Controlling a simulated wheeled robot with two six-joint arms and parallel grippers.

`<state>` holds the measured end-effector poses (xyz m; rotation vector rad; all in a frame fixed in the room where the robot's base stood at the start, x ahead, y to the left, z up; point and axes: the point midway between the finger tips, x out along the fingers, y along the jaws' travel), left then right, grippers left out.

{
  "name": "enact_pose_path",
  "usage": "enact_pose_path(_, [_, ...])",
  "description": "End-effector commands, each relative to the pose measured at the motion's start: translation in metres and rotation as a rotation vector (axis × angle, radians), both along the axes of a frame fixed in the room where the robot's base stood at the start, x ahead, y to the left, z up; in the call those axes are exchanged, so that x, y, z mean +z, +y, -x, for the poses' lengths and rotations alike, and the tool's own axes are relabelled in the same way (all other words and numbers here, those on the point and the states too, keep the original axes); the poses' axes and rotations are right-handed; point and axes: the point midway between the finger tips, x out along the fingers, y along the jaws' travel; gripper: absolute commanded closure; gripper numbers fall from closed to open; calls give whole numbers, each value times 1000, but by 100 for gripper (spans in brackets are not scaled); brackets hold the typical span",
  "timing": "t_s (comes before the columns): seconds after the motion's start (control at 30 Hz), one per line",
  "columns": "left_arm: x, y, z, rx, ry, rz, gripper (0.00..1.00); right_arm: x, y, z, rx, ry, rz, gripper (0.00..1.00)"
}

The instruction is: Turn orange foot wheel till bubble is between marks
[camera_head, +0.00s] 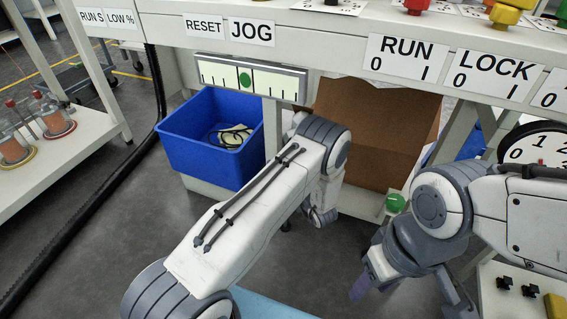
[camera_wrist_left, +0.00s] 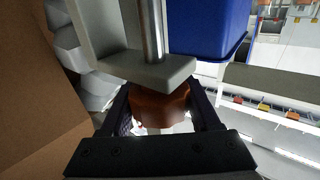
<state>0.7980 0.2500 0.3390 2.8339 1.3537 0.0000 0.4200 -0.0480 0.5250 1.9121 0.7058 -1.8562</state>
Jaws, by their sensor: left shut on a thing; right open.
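The level gauge (camera_head: 280,82) is a pale panel with dark marks under the bench front. Its green bubble (camera_head: 245,80) is near the panel's middle, close to long marks; I cannot tell exactly whether it lies between them. In the left wrist view the orange-brown foot wheel (camera_wrist_left: 160,104) sits below a grey bracket (camera_wrist_left: 150,72) and metal rod. My left gripper (camera_wrist_left: 165,118) is shut on the wheel, one finger on each side. My right gripper (camera_head: 410,292) is open and empty at the lower right.
A blue bin (camera_head: 200,150) with a cable stands under the bench, and a brown cardboard box (camera_head: 375,125) is beside it. A green knob (camera_head: 395,203) is close to my right arm. A small table with black parts (camera_head: 505,283) is at the lower right.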

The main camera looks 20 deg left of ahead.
Motion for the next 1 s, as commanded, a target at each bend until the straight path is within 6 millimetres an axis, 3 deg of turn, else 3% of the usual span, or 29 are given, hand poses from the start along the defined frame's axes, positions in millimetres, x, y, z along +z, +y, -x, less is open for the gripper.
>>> enact_pose_path(0.4, [-2,3,4,183,2,1,93,-6,0,0,0,0,0,50])
enact_pose_path(0.93, [-1,5,5,209,3,-1,93,-7,0,0,0,0,0,50])
enact_pose_path(0.97, [-1,5,5,209,3,-1,34,-7,0,0,0,0,0,50])
enact_pose_path(1.0, [-1,5,5,209,3,-1,18,-7,0,0,0,0,0,50])
